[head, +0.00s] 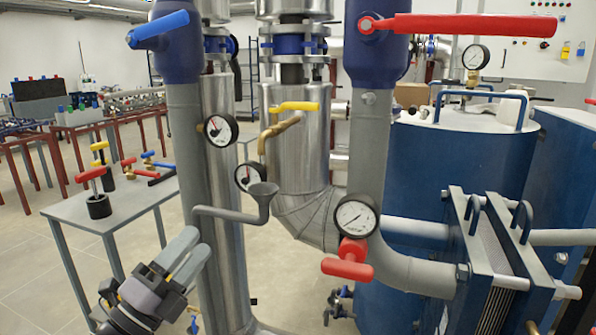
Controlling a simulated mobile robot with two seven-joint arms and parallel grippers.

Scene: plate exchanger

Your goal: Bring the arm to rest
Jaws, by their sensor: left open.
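My left gripper (196,243) is at the lower left, with its arm coming in from the bottom edge. Its two grey fingers point up and to the right and are apart, with nothing seen between them. The fingertips appear close to the insulated pipe (225,270); I cannot tell whether they touch it. My right gripper is not in view.
A grey table (125,208) with valves stands to the left. Red-handled valve (350,260), gauges, blue tank (470,160) and plate exchanger (490,260) fill the right. Floor at lower left is free.

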